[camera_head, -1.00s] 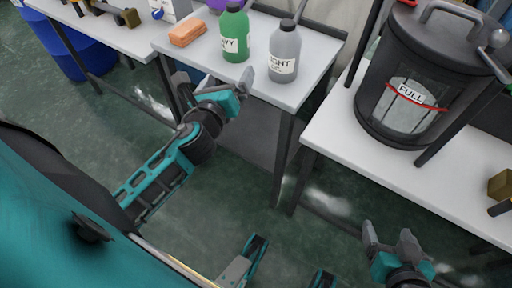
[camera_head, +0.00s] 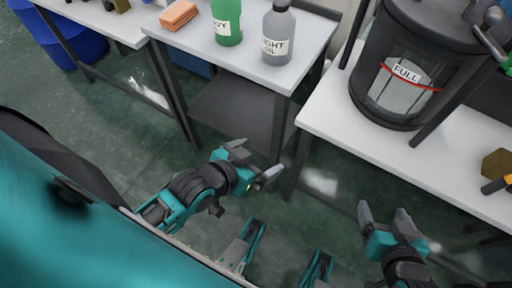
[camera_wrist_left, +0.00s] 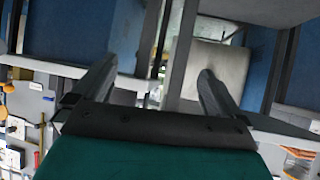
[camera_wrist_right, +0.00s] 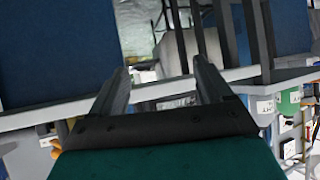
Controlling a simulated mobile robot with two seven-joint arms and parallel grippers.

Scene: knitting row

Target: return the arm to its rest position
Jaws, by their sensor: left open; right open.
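My left gripper (camera_head: 256,165) is open and empty in the head view. It hangs over the green floor in front of the small table, below the tabletop level. Its two spread fingers also show in the left wrist view (camera_wrist_left: 150,88), with nothing between them. My right gripper (camera_head: 384,217) is open and empty at the lower right of the head view, in front of the white bench. Its spread fingers also show in the right wrist view (camera_wrist_right: 162,82), with nothing held.
A table (camera_head: 212,58) bears an orange block (camera_head: 178,15), a green bottle (camera_head: 227,22) and a grey oil bottle (camera_head: 277,34). A dark container marked FULL (camera_head: 405,72) stands on the right bench (camera_head: 335,128). Floor (camera_head: 110,125) is clear around the left gripper.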

